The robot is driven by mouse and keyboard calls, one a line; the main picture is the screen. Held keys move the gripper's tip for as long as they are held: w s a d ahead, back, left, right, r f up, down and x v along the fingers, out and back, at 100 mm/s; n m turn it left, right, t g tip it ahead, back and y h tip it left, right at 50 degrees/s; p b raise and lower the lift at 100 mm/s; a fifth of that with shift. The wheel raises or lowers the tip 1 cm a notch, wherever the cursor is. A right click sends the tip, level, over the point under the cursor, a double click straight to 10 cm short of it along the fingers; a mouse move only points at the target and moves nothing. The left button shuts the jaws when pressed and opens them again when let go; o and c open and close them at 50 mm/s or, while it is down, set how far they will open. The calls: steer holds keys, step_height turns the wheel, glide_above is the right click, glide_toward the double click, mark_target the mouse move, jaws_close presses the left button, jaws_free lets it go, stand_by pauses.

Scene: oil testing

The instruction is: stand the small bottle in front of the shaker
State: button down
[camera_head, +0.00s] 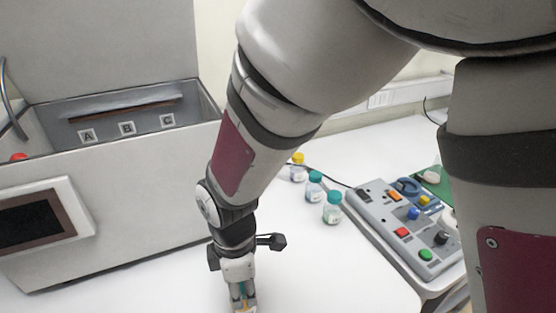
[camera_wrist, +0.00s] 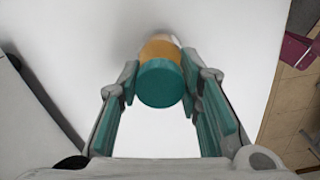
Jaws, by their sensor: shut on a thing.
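My gripper (camera_head: 242,293) is low at the bottom edge of the head view, over the white table. In the wrist view its two teal-padded fingers (camera_wrist: 160,78) are closed around a small bottle with a teal cap (camera_wrist: 160,84) and an orange body (camera_wrist: 160,49). The table surface shows beyond the bottle; I cannot tell whether its base touches it. A large grey box-shaped machine (camera_head: 130,215), which may be the shaker, stands at the left with its lid raised, a dark screen on its front and A, B, C labels inside. My gripper is right of its front.
Several small bottles, including a teal-capped one (camera_head: 332,208) and a yellow-capped one (camera_head: 298,168), stand right of my arm. A grey control box (camera_head: 405,235) with coloured buttons lies further right. A table edge shows in the wrist view.

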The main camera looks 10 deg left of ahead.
steer(key=shift+f, duration=0.1)
steer(key=c, duration=1.1)
jaws_free()
step_height(320, 180, up, 12)
steer(key=w+d+r+m+t, duration=0.1)
steer(key=w+d+r+m, duration=0.3)
steer(key=d, duration=0.5)
steer(key=s+d+r+m+t, duration=0.1)
steer(key=s+d+r+m, duration=0.1)
steer(key=d+m, duration=0.4)
steer(key=s+d+r+m+t, duration=0.1)
steer(key=s+d+r+m, duration=0.1)
steer(key=s+d+m, duration=0.2)
steer(key=s+d+r+m+t, duration=0.2)
steer(key=d+m, duration=0.6)
steer(key=d, duration=0.3)
steer(key=shift+s+r+b, duration=0.35)
steer(key=shift+s, duration=0.05)
